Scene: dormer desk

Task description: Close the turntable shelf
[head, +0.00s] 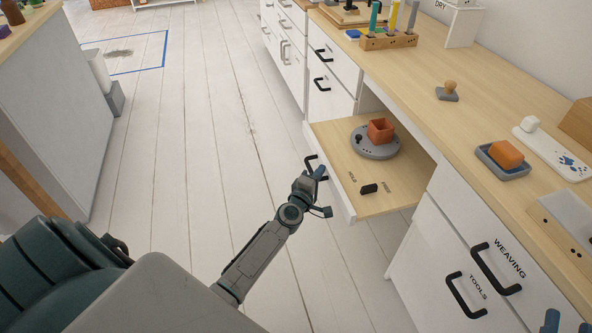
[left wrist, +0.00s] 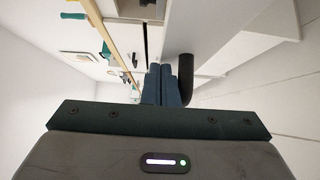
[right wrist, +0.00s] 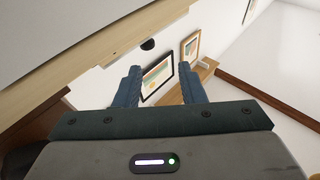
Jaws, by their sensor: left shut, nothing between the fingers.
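The turntable shelf (head: 345,180) is a pale wooden pull-out with a white front, standing out from the desk's white cabinets. On it are a round grey turntable (head: 364,150) with a terracotta square pot (head: 379,131) and a small black item (head: 369,188). My left gripper (head: 320,171) is at the shelf's black front handle (head: 310,162). In the left wrist view its blue fingers (left wrist: 162,82) are together, beside the dark handle (left wrist: 186,78); I cannot tell whether they touch. My right gripper (head: 567,322) is open and empty at the lower right; its fingers (right wrist: 157,88) are apart in the right wrist view.
The desktop (head: 440,110) above holds a tool block (head: 388,41), a stamp (head: 448,91) and an orange block on a grey tray (head: 503,168). Drawers with black handles (head: 497,269) flank the shelf. The white plank floor (head: 200,130) left of the shelf is clear.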

